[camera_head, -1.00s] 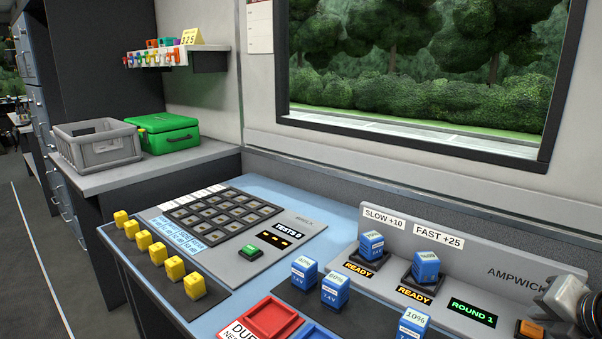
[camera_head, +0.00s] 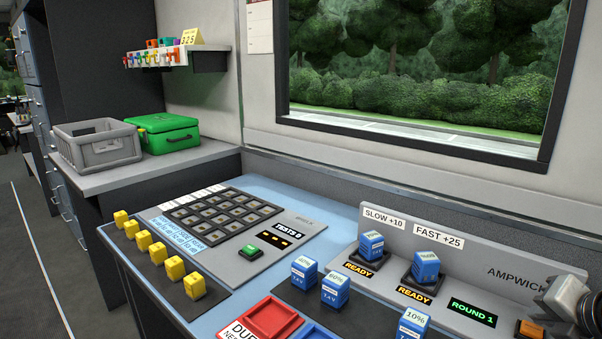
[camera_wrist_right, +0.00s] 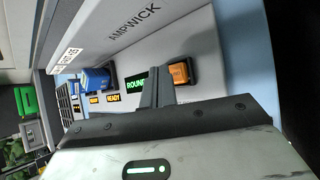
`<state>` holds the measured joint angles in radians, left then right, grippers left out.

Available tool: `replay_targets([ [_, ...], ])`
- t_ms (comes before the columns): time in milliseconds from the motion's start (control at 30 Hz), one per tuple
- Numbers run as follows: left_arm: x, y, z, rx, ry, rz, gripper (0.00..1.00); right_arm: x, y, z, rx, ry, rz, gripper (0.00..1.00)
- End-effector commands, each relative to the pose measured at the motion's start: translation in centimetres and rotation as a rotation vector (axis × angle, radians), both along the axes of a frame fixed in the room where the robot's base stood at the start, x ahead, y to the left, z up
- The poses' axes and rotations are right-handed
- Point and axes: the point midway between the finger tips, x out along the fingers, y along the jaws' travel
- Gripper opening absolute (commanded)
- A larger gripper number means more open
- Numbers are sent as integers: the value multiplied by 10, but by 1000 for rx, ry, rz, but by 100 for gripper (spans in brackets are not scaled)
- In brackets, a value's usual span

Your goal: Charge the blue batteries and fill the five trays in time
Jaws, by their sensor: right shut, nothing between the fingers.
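One blue battery (camera_head: 371,244) stands in the SLOW +10 slot of the AMPWICK charger (camera_head: 485,262) and another (camera_head: 426,267) in the FAST +25 slot; both slots show READY. Loose blue batteries marked 40% (camera_head: 304,271), 60% (camera_head: 335,290) and 10% (camera_head: 413,324) stand on the dark mat in front. A red tray (camera_head: 270,319) and part of a blue tray (camera_head: 317,333) show at the bottom edge. My right gripper (camera_head: 570,312) is shut and empty beside the orange button (camera_head: 529,328); its fingers (camera_wrist_right: 157,88) also show near the button (camera_wrist_right: 180,72) in the wrist view. My left gripper is out of view.
Several yellow blocks (camera_head: 157,253) stand on a dark strip at the left. Behind them is a dark grid panel (camera_head: 222,211) with a green button (camera_head: 250,252) and a TENTS 0 display (camera_head: 280,238). A grey crate (camera_head: 98,148) and green case (camera_head: 165,134) sit on the side counter.

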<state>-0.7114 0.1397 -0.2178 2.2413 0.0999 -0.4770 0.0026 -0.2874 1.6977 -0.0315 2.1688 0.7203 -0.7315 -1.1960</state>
Motion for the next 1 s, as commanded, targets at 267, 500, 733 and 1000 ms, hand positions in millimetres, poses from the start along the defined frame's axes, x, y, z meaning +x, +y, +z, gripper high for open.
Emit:
replay_targets([
  [267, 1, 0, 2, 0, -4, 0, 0, 0, 0, 0, 0, 0, 0, 0],
  [500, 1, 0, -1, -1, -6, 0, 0, 0, 0, -4, 0, 0, 0, 0],
  [733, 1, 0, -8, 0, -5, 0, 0, 0, 0, -10, 0, 0, 0, 0],
  [1000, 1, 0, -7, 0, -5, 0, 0, 0, 0, -9, 0, 0, 0, 0],
])
